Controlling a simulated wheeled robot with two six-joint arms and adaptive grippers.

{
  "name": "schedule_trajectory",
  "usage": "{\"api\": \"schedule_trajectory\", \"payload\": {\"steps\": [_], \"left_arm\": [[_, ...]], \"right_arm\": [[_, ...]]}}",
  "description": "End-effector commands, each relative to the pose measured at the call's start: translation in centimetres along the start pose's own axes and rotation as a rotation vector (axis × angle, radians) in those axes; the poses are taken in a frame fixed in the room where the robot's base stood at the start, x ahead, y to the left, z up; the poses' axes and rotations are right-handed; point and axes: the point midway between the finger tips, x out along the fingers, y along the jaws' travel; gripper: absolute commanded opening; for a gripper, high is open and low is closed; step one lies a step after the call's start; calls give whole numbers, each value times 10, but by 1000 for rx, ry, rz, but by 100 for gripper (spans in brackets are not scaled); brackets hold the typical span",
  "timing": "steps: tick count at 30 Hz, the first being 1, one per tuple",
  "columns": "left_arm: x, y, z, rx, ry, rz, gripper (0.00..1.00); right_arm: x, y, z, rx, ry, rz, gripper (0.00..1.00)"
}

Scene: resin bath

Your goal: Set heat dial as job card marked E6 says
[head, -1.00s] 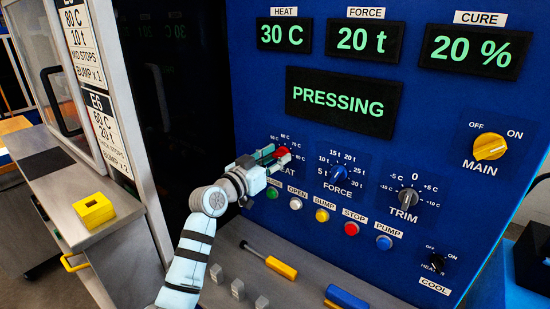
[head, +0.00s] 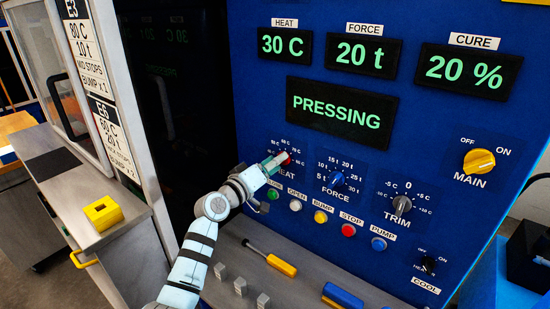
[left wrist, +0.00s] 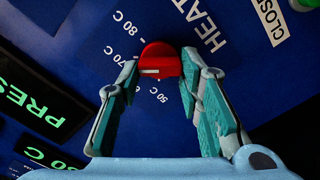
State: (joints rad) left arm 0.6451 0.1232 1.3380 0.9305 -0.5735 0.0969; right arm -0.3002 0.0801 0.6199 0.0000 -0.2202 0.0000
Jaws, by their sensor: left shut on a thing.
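The red heat dial (left wrist: 161,62) sits on the blue panel, with its temperature scale beside it. In the head view, it (head: 285,158) is partly covered by my left gripper (head: 279,160). In the left wrist view, my left gripper (left wrist: 165,75) has one fingertip on each side of the dial and is shut on it. A white mark shows on the dial's left side, toward the 70 C and 60 C part of the scale; the exact setting is unclear. The E6 job card (head: 113,138) appears to read 60 C and 20 t. The HEAT display (head: 285,44) reads 30 C.
The blue force dial (head: 337,179) is right of the heat dial. A row of buttons lies below, including the green close button (head: 272,194). The ledge holds a yellow-handled tool (head: 281,265) and a blue object (head: 343,296). A yellow block (head: 103,213) is on the left counter.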

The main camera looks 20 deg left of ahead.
Motion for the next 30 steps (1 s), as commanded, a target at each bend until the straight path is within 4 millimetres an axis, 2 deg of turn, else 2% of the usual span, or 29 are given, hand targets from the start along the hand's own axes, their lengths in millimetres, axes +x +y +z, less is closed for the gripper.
{"api": "schedule_trajectory", "payload": {"steps": [18, 30], "left_arm": [[0, -2, 0, -545, 0, -1, 5], [0, -3, 1, -719, 0, 0, 5]], "right_arm": [[-30, 3, -3, 0, 1, 0, 0], [-37, 3, -4, 0, 1, 0, 0]]}}
